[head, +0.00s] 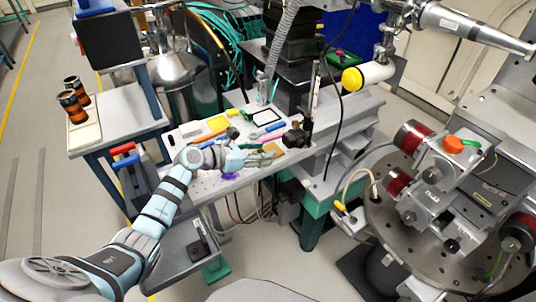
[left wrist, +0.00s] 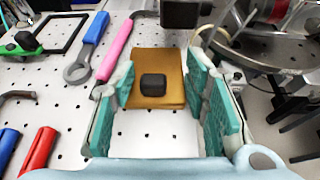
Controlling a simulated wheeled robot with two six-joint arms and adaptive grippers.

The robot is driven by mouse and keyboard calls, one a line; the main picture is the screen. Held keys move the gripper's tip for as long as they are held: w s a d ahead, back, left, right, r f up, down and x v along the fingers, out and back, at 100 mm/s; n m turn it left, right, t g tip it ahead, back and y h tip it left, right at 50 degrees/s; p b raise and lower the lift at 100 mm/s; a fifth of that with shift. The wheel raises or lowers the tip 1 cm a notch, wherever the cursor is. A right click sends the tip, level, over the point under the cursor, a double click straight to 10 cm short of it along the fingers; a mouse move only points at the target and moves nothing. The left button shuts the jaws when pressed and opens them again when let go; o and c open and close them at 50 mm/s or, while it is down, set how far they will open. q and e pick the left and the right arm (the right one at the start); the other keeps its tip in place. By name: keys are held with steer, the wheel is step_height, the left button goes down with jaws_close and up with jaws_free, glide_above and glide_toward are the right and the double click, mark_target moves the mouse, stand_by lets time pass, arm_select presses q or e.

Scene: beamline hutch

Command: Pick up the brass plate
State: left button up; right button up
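The brass plate (left wrist: 172,63) lies flat on the white perforated board, with a dark block or knob (left wrist: 153,85) on its near part. In the head view the plate (head: 272,149) shows at the tips of my left gripper (head: 258,153). In the left wrist view my left gripper (left wrist: 160,72) is open, with one teal-padded finger on each side of the plate. I see gaps between the pads and the dark block; finger contact with the plate's edges is hard to tell. My right gripper is not in view.
Beside the plate lie a pink-handled tool (left wrist: 116,45), a blue-handled wrench (left wrist: 92,35) and a black frame (left wrist: 58,36). Red (left wrist: 40,148) and blue handles lie nearer left. A black object (left wrist: 186,12) stands just beyond the plate. A round metal stage (head: 430,240) is at right.

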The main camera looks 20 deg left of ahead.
arm_select(q)
jaws_close()
